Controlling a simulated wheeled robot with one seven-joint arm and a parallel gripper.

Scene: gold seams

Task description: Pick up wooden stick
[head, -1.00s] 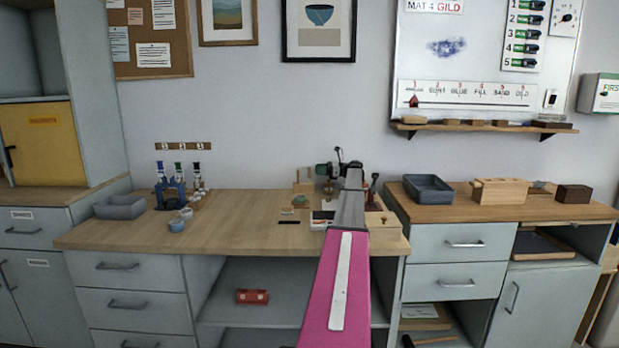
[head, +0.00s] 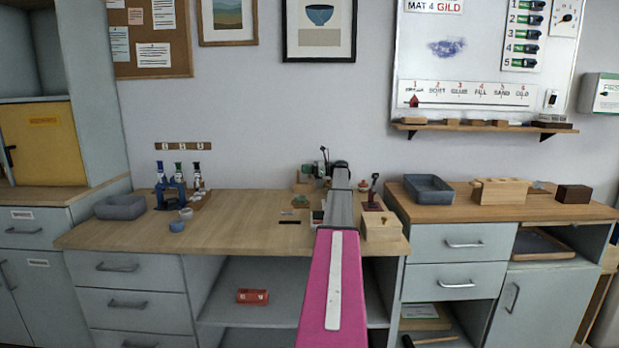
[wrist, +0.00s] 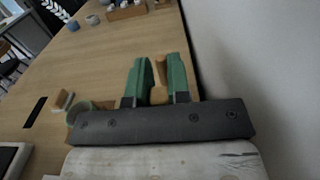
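My gripper (wrist: 157,80) shows in the wrist view as two green fingers standing apart. A light wooden piece (wrist: 159,95), perhaps the wooden stick, shows in the gap between them. I cannot tell whether the fingers touch it. In the head view my gripper (head: 322,165) is small and partly hidden by my arm, above the back of the workbench, close to a wooden block or holder (head: 303,185). I cannot make out the stick there.
The workbench (head: 240,230) has bare wood at its front and middle. A black strip (head: 290,222) lies on it. Small bottles in a blue stand (head: 170,190) and a grey bin (head: 120,207) are at left. A wooden box (head: 382,227) is at right. The wall is close behind.

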